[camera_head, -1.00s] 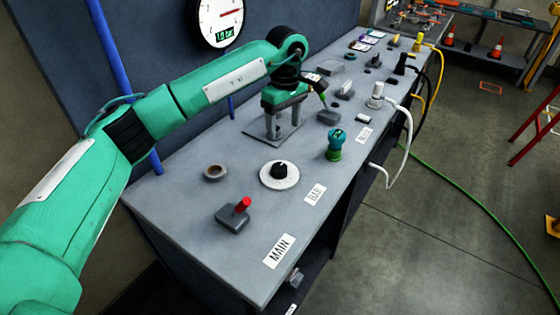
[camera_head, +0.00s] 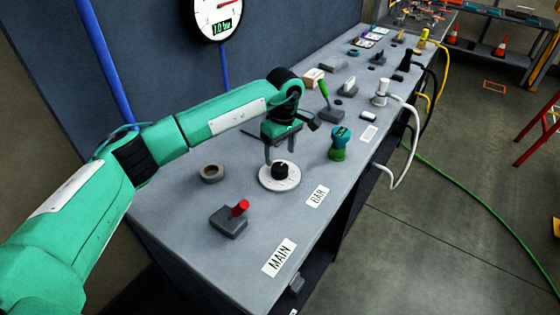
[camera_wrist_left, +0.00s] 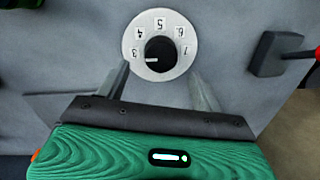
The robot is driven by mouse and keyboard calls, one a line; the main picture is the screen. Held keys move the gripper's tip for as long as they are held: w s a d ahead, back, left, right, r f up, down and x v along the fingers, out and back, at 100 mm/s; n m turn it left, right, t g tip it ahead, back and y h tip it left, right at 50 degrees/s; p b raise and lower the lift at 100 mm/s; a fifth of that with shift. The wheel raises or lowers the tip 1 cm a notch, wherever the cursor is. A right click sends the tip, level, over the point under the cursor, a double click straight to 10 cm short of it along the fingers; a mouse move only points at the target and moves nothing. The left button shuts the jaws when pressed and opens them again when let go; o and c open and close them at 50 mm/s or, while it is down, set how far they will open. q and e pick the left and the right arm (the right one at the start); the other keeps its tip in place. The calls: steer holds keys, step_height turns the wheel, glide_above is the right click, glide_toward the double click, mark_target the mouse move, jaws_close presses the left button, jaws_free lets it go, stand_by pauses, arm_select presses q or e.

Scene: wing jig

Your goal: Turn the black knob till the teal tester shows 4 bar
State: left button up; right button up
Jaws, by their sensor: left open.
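The black knob (camera_head: 280,171) sits on a round white dial plate (camera_head: 266,180) on the grey bench. In the left wrist view the knob (camera_wrist_left: 160,53) has numerals from 3 to 7 around it, and its white mark points left, near the 3. My left gripper (camera_head: 281,154) is open and empty, close behind the knob in the head view. In the wrist view its two fingers (camera_wrist_left: 160,84) are apart on either side, just short of the knob. The teal tester (camera_head: 340,142) stands upright right of the knob; its reading is too small to make out. My right gripper is not in view.
A wall gauge (camera_head: 216,12) reads 1.0 bar. A grey block with a red lever (camera_head: 238,208) stands near the front, and a brown ring (camera_head: 212,172) lies left of the knob. Hoses and plugs (camera_head: 381,92) line the right edge. Labels read MAIN and BAR.

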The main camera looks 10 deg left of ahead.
mark_target(280, 166)
arm_select(q)
steer(key=f+p, duration=0.1)
steer(key=f, duration=0.3)
steer(key=shift+s, duration=0.2)
steer(key=shift+a+f, duration=0.1)
steer(key=shift+f, duration=0.55)
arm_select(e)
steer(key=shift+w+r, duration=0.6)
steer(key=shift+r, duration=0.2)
arm_select(q)
steer(key=c, duration=1)
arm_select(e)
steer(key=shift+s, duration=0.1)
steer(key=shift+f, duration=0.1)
